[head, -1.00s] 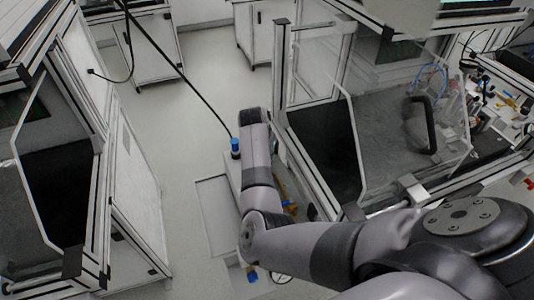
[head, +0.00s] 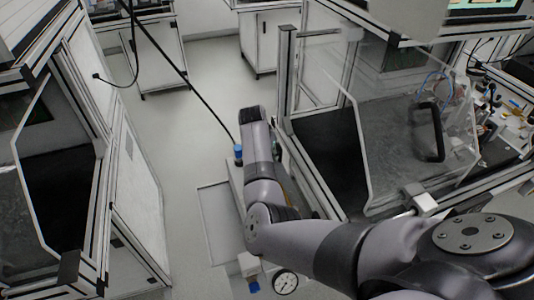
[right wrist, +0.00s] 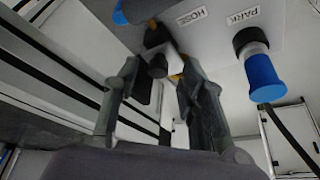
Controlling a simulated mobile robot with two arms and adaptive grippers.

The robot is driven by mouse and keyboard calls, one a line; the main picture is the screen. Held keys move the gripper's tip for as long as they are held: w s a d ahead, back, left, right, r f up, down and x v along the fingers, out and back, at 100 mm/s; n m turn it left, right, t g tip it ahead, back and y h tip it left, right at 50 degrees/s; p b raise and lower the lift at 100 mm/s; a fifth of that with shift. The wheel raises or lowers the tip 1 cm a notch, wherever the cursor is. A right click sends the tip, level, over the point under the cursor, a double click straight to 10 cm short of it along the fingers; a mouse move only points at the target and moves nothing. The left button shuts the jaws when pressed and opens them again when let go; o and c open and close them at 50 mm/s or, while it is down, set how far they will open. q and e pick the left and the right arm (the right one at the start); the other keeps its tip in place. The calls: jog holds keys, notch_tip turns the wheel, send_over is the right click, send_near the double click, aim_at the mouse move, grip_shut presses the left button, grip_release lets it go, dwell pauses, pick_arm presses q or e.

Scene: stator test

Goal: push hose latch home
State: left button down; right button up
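In the right wrist view, my right gripper (right wrist: 160,82) has its two dark fingers apart. A small dark knob (right wrist: 157,66), apparently the hose latch, sits between and beyond the fingertips, below the HOSE label (right wrist: 191,17). I see no clear contact between it and the fingers. A blue fitting (right wrist: 142,8) is partly cut off at the top edge by HOSE. A blue connector (right wrist: 264,80) with a black hose sits at the PARK socket (right wrist: 250,42). In the head view, a blue connector (head: 238,152) with the black hose shows beside my right arm; the gripper is hidden there. My left gripper is not in view.
A clear-doored enclosure (head: 362,140) stands right of my arm in the head view, another cabinet (head: 135,190) at left. A round gauge (head: 286,284) and a blue part (head: 253,287) show below the arm. Bare floor (head: 190,130) lies between.

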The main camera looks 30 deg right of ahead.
jog(key=shift+a+r, duration=0.1)
jog(key=shift+r, duration=0.1)
jog(key=v, duration=1.1)
jog(key=shift+r, duration=0.35)
jog(key=shift+s+f, duration=0.1)
